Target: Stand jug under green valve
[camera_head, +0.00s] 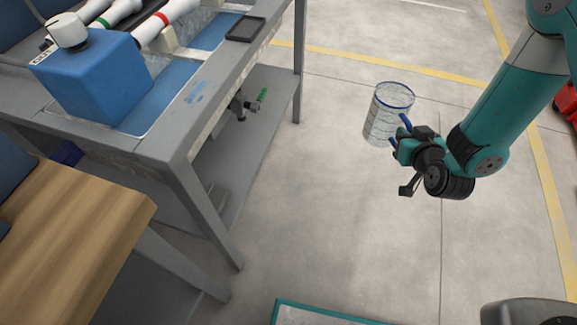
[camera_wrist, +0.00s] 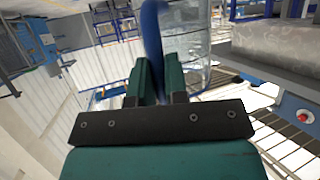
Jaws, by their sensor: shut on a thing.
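The jug (camera_head: 388,112) is clear with a blue rim, a blue handle and marks on its wall. It is held upright in the air over open floor, right of the grey bench. My gripper (camera_head: 401,143) is shut on its blue handle, on the jug's right side. In the wrist view the handle (camera_wrist: 153,45) stands between the two fingers, with the clear jug wall (camera_wrist: 188,50) behind it. The green valve (camera_head: 262,95) is a small green handle on a tap under the bench top, left of the jug and apart from it.
The grey bench (camera_head: 225,95) carries a blue box (camera_head: 95,80), white pipes with coloured bands (camera_head: 165,22) and a small black tray (camera_head: 246,28). Its lower shelf (camera_head: 262,125) lies below the tap. A wooden table (camera_head: 70,235) stands at lower left. The floor between bench and jug is clear.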

